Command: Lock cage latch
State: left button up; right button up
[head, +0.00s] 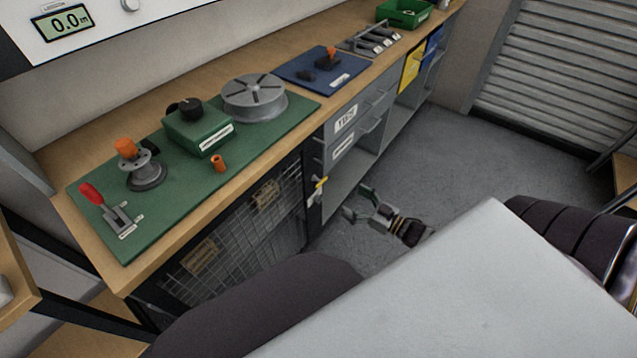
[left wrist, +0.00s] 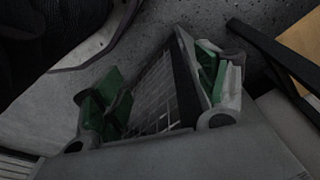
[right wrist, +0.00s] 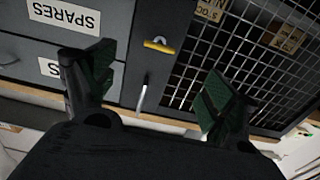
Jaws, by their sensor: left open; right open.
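The cage (head: 235,235) is a dark mesh door under the workbench. Its latch (head: 320,184) is a small yellow piece on the grey post at the door's right edge. In the right wrist view the yellow latch (right wrist: 159,46) lies crosswise beside the mesh (right wrist: 230,60), with a pale metal handle (right wrist: 143,92) below it. My right gripper (head: 358,203) is open and empty, just right of the latch and apart from it. Its fingers (right wrist: 155,85) frame the latch area. My left gripper (left wrist: 155,95) is open and empty; mesh shows between its fingers. It is hidden in the head view.
The wooden bench (head: 190,215) carries a green mat (head: 180,185) with a red lever (head: 90,194), a green box (head: 197,130) and a round grey part (head: 254,98). Grey drawers (head: 345,135) adjoin the cage. The floor (head: 480,145) right of the bench is clear.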

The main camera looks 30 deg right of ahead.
aim_at(321, 182)
pick_arm(q)
jog(key=shift+r, duration=0.1)
pick_arm(e)
jog(key=shift+w, duration=0.2)
pick_arm(q)
jog(key=shift+t+h, duration=0.3)
jog(key=shift+t, duration=0.1)
jog(key=shift+w+d+r+b, duration=0.2)
jog(key=shift+r+b, duration=0.4)
jog(key=shift+r, duration=0.2)
jog(key=shift+w+d+r+b, duration=0.2)
jog(key=shift+r+b, duration=0.35)
jog(key=shift+r, duration=0.25)
jog(key=shift+w+d+r+b, duration=0.2)
jog(key=shift+r+b, duration=0.4)
jog(key=shift+r, duration=0.2)
pick_arm(e)
jog(key=shift+x, duration=6.7)
pick_arm(q)
jog(key=shift+s+f, duration=0.1)
jog(key=shift+f, duration=0.05)
pick_arm(e)
jog(key=c, duration=1.1)
